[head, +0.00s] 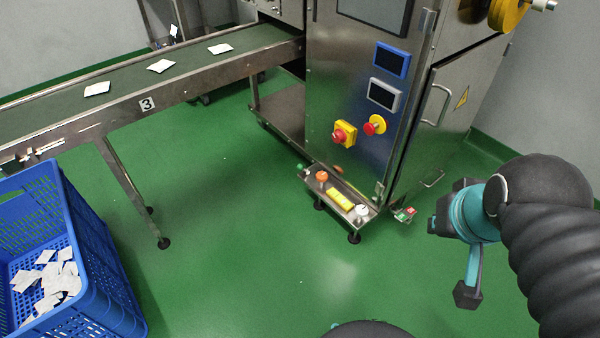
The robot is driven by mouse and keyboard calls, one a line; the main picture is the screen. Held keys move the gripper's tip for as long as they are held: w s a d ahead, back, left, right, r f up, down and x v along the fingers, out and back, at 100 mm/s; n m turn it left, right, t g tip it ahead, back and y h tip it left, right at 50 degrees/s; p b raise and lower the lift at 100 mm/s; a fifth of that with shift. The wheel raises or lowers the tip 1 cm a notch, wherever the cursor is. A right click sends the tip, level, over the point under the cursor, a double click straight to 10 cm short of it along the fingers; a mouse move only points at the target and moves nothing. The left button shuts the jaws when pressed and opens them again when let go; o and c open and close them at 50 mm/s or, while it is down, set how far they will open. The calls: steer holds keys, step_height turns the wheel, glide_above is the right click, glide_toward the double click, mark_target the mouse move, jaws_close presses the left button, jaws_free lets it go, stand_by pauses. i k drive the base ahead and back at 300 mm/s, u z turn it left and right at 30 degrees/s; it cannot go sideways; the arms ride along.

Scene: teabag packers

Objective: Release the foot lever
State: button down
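A small pedal-like part with red and green faces (405,214) sticks out low at the near right foot of the steel machine (345,110), close to the floor. It looks like the foot lever, but it is too small to tell which way it is tipped. My gripper (466,288) is at the right, at the end of my black-sleeved arm, and appears apart from the pedal, to its right. One dark-tipped teal part hangs down. The fingers are not clear enough to show whether they are open, and I see nothing held.
A low control bar (341,199) with orange and white knobs stands left of the pedal. A conveyor (130,82) carries several white teabags. A blue crate (95,245) with teabags stands at lower left. Green floor (240,240) is clear between crate and machine.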

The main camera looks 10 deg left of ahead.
mark_target(299, 166)
steer(key=z, duration=0.2)
steer(key=i, duration=1.25)
steer(key=u, duration=0.6)
